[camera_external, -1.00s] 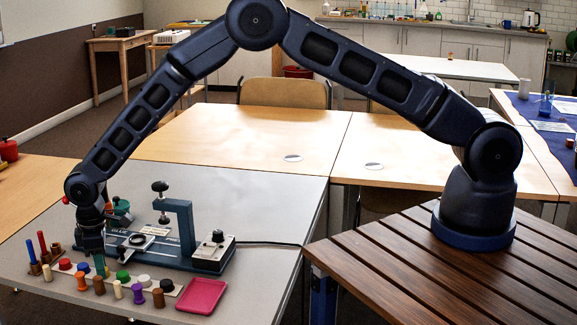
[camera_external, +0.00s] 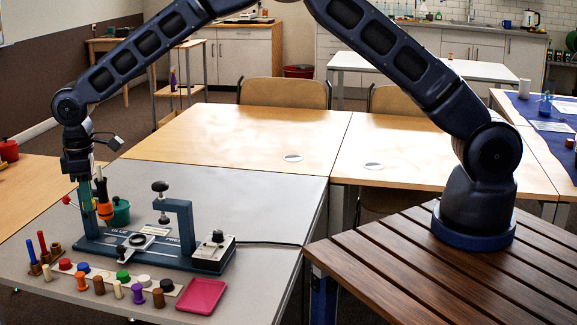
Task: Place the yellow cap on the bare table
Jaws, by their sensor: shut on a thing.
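My gripper (camera_external: 88,207) is raised above the left part of the grey table (camera_external: 270,205), in front of the back-left end of the blue press. It is shut, and its green-tinted fingers point down. The yellow cap is too small and hidden to make out clearly between the fingertips. The strip of caps (camera_external: 103,274) has an empty place between the blue cap (camera_external: 83,267) and the green cap (camera_external: 123,276).
The press (camera_external: 187,225), an orange bottle (camera_external: 104,208) and a green jar (camera_external: 120,212) stand close to my gripper. Several pegs and a pink tray (camera_external: 202,296) line the front. Bare grey table lies behind and right of the press.

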